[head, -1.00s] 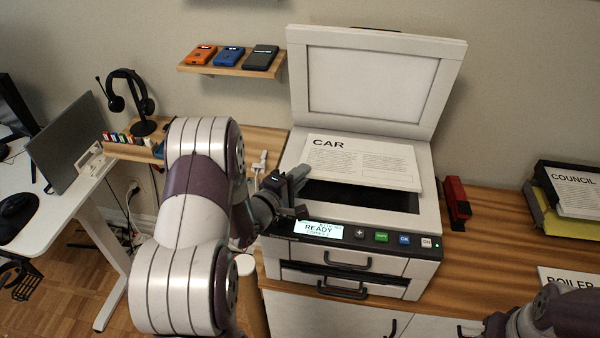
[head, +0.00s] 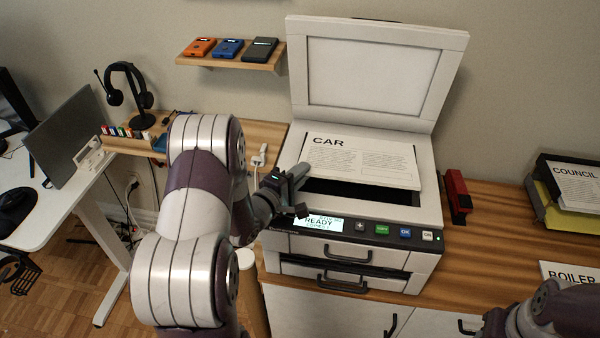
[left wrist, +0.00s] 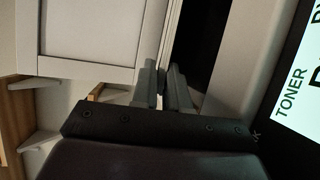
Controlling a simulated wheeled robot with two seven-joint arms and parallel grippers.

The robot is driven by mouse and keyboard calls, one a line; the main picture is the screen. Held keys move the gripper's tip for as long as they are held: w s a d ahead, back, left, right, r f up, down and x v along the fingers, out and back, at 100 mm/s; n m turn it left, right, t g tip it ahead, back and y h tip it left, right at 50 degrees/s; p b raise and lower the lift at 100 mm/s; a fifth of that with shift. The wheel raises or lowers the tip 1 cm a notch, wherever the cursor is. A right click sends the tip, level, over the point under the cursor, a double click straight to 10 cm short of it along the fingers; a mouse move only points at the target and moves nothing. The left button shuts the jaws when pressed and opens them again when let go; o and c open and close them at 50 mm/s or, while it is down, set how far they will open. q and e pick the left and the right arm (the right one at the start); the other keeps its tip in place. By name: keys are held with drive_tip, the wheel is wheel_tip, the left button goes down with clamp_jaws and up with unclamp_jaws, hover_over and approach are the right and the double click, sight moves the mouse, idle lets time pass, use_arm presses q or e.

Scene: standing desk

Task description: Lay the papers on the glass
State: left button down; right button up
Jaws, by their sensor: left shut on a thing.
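The papers (head: 360,160), a white stack with the heading CAR, lie level over the back part of the copier's dark glass (head: 370,194). The front strip of the glass is bare. I cannot tell whether the papers touch the glass. My left gripper (head: 302,172) is shut on the papers at their front left corner. In the left wrist view its fingers (left wrist: 165,85) are close together, beside the dark glass.
The copier lid (head: 375,75) stands open behind the glass. The control panel, with a screen (head: 318,222) reading READY, runs along the front. A red stapler (head: 457,192) stands right of the copier. Papers headed COUNCIL (head: 580,185) and BOILER (head: 572,274) lie further right.

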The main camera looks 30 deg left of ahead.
use_arm(q)
drive_tip(key=shift+f, duration=0.1)
idle(0.6)
drive_tip(key=c, duration=1.1)
unclamp_jaws()
drive_tip(key=shift+s, duration=0.1)
drive_tip(key=shift+o, duration=0.2)
drive_tip(key=s, duration=0.4)
drive_tip(key=s+a+r, duration=0.1)
drive_tip(key=s, duration=0.3)
drive_tip(key=s+a+b, duration=0.1)
drive_tip(key=s, duration=0.3)
drive_tip(key=shift+s+r, duration=0.2)
